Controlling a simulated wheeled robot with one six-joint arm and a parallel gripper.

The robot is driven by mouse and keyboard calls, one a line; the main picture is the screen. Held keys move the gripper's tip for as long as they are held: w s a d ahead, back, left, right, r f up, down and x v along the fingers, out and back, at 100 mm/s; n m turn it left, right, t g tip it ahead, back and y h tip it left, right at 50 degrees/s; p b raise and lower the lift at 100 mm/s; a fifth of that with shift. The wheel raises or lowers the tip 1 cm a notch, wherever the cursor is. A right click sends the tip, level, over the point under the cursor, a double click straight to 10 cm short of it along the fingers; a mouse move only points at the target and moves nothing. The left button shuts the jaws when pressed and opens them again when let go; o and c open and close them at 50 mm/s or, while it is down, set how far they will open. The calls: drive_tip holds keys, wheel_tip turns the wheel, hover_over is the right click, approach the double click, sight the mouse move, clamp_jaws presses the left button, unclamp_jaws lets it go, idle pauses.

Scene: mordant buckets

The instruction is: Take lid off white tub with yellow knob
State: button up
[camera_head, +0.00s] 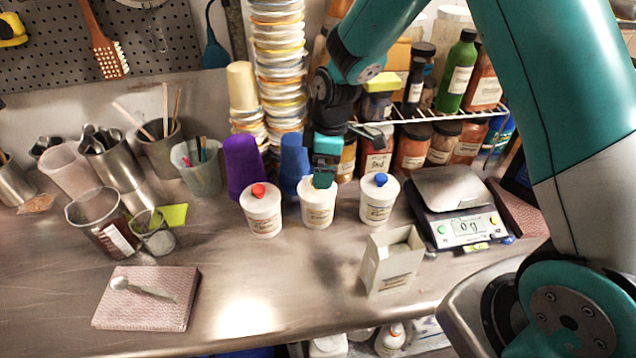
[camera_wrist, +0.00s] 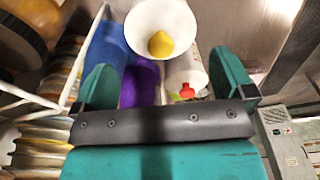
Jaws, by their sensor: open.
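The white tub with the yellow knob (camera_wrist: 160,44) shows near the top centre of the wrist view, its round white lid (camera_wrist: 143,18) on. In the head view it is the middle white tub (camera_head: 317,212), upright on the steel bench, its knob hidden behind my gripper (camera_head: 323,175). My gripper is open, with both fingers in the wrist view (camera_wrist: 165,72). It hangs over the middle tub; the knob lies roughly between the fingers' lines, near the tips. I see no contact, but the exact gap is unclear.
A red-knobbed tub (camera_head: 262,214) stands to the left and a blue-knobbed tub (camera_head: 379,203) to the right. Purple (camera_head: 242,165) and blue (camera_head: 294,165) cups stand close behind. A wire shelf (camera_head: 425,118) with jars is behind. A small box (camera_head: 392,262) and scale (camera_head: 460,208) stand right.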

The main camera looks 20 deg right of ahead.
drive_tip(key=shift+w+a+f+p, duration=0.1)
drive_tip(key=shift+a+f+p, duration=0.1)
drive_tip(key=shift+f+p, duration=0.5)
drive_tip(key=shift+w+a+f+p, duration=0.15)
drive_tip(key=shift+f+p, duration=0.1)
drive_tip(key=shift+f, duration=0.9)
drive_tip(key=shift+s+a+f+p, duration=0.1)
drive_tip(key=shift+a+f+p, duration=0.1)
drive_tip(key=shift+f+p, duration=0.5)
drive_tip(key=shift+f, duration=0.2)
drive_tip(key=c, duration=0.5)
